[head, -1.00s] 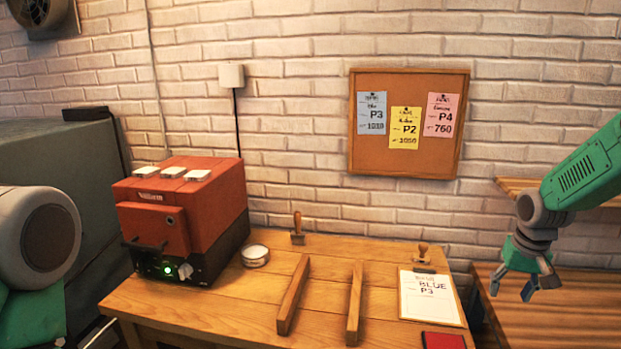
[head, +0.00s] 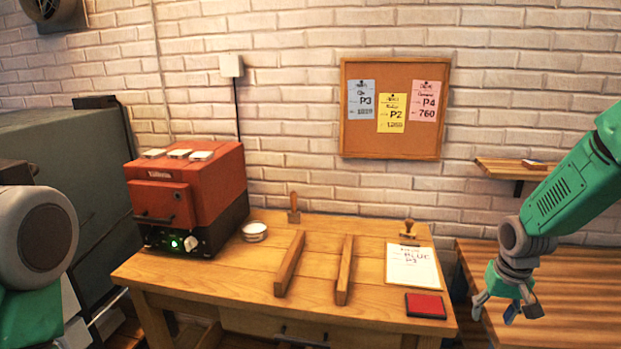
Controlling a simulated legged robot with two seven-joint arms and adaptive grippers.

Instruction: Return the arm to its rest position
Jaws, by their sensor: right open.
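My right arm comes in from the right edge. Its gripper (head: 508,311) hangs fingers down over the side table at the right. The fingers are spread and nothing is between them. It is apart from the clipboard and the red pad on the main table. Of my left arm, only a rounded joint and a green link show at the left edge; its gripper is not in view.
The wooden table (head: 215,282) bears a red kiln (head: 165,200), a round white tin (head: 254,231), two wooden rails (head: 289,264), stamps (head: 293,208), a clipboard (head: 412,268) and a red pad (head: 425,305). A shelf (head: 505,170) and cork board (head: 352,145) are on the wall.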

